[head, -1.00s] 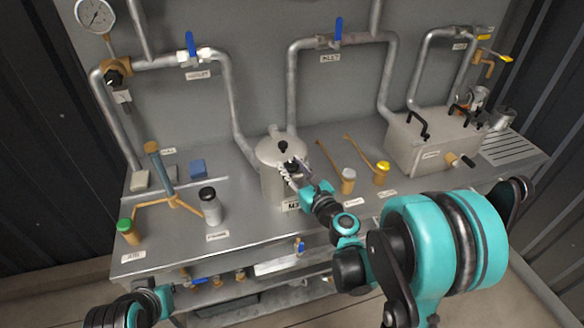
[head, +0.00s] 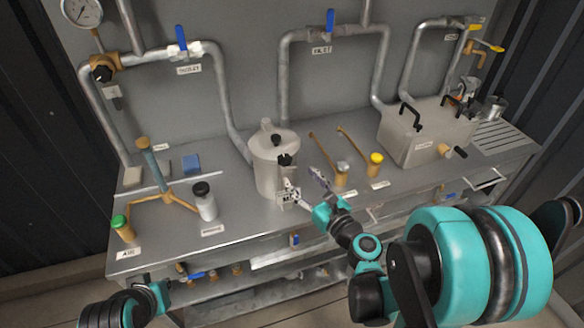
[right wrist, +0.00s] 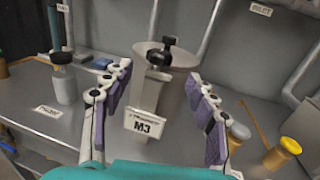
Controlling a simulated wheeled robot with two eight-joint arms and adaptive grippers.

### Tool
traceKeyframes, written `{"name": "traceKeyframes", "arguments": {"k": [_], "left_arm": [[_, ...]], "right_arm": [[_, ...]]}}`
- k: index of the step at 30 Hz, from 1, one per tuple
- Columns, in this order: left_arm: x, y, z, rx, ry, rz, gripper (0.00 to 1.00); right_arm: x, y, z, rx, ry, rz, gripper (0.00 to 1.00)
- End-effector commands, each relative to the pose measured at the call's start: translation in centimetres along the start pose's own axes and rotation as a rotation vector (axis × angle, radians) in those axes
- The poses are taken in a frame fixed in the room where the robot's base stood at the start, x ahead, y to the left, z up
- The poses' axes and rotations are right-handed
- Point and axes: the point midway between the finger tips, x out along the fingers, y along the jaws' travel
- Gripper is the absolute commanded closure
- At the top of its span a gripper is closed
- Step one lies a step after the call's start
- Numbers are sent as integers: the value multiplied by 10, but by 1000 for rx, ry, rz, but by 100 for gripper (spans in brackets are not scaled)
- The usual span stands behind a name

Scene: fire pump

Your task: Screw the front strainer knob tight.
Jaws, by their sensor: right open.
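The pale grey strainer pot (head: 268,178) stands on the steel bench. Its black front strainer knob (head: 285,160) sits at the upper front side, below another black knob (head: 278,140) on the lid. In the right wrist view the front knob (right wrist: 157,57) is centred ahead, above a bracket and the M3 label (right wrist: 144,123). My right gripper (head: 304,180) is open and empty, in front and to the right of the knob, apart from it. In the right wrist view its fingers stand on either side of the label. Part of my left arm shows at bottom left; its gripper is not visible.
A grey box (head: 425,135) is further right. Pipes run behind.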

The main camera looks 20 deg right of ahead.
Motion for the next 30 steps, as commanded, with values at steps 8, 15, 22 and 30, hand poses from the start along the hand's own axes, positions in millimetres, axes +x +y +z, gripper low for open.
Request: {"name": "traceKeyframes", "arguments": {"k": [8, 15, 22, 30], "left_arm": [[0, 0, 0, 0, 0, 0, 100], [0, 0, 0, 0, 0, 0, 100], [0, 0, 0, 0, 0, 0, 100], [0, 0, 0, 0, 0, 0, 100]], "right_arm": [[-28, 0, 1, 0, 2, 0, 42], [-29, 0, 1, 0, 2, 1, 42], [-29, 0, 1, 0, 2, 1, 42], [-24, 37, -13, -462, 132, 138, 42]]}}
